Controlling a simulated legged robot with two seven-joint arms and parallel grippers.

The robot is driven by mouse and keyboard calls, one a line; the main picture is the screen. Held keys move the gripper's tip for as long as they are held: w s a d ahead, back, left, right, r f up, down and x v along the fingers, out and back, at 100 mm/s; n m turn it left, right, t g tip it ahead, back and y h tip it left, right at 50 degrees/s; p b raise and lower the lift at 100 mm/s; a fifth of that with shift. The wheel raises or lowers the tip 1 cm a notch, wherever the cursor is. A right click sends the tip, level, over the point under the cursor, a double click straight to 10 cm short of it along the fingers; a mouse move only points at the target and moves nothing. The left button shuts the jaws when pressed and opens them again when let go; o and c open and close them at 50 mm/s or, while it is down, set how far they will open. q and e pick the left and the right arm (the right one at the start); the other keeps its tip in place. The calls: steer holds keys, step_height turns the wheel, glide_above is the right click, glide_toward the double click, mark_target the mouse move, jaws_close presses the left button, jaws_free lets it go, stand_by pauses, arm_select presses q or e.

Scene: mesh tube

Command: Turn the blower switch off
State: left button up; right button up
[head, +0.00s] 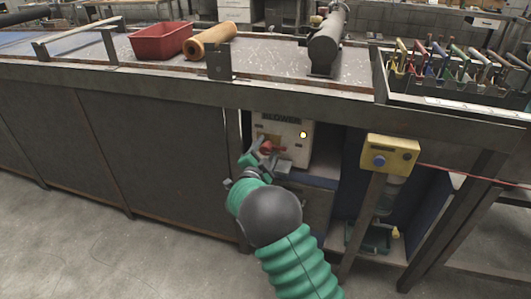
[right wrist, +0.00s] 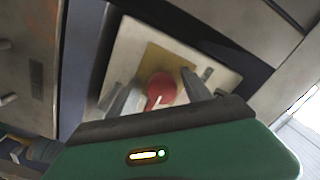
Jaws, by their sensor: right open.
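The red knob also shows in the right wrist view (right wrist: 161,88), round with a white line, on a tan plate. My right gripper (head: 264,157) is at the front of the panel. In the right wrist view my right gripper (right wrist: 158,92) is open, with one finger on each side of the knob; contact cannot be told. My left gripper is not in view.
The workbench edge (head: 170,84) runs just above the panel. A yellow box with a blue button (head: 392,155) stands to the right on a post. A red bin (head: 160,42) and a tan roll (head: 210,41) lie on the bench. The floor at left is clear.

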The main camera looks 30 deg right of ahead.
steer(key=shift+c, duration=0.3)
steer(key=shift+a, duration=0.1)
steer(key=shift+c, duration=1.3)
jaws_close()
